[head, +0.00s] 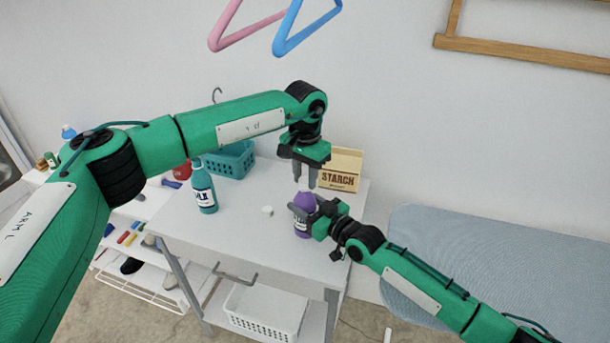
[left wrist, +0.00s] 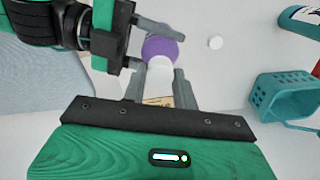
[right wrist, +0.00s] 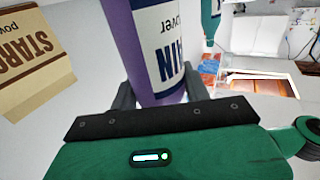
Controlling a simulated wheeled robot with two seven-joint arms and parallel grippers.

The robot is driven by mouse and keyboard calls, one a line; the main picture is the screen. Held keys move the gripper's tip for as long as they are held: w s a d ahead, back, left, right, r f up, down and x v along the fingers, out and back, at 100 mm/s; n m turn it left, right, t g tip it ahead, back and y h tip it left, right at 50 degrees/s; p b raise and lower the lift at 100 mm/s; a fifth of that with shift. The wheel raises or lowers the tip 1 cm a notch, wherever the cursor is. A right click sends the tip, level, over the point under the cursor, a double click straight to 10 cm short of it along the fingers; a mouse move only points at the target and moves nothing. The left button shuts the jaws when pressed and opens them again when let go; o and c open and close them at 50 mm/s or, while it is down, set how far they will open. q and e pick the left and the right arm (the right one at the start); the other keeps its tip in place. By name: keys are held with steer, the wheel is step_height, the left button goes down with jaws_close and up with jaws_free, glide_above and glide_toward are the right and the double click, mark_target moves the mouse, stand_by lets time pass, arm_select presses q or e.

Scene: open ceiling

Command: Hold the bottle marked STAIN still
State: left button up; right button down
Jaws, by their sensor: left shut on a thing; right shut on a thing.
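The purple bottle (head: 305,201) stands upright near the right front part of the white table. Its white label shows large in the right wrist view (right wrist: 165,45), with the letters "AIN" readable and the rest out of sight. My right gripper (head: 308,214) is shut around the bottle's body from the right. My left gripper (head: 305,184) points down from above and is shut on the white cap (left wrist: 159,72) at the bottle's top. The purple shoulder (left wrist: 160,46) shows beyond the cap in the left wrist view. The fingers partly hide the cap in the head view.
A small white round piece (head: 267,211) lies on the table left of the bottle. A STARCH box (head: 340,182) stands behind it. A teal bottle (head: 204,190) and a teal basket (head: 233,160) are farther left. An ironing board (head: 440,240) is at right.

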arm_select(q)
steer(key=shift+m, duration=1)
steer(key=o, duration=0.9)
steer(key=shift+r, duration=2.3)
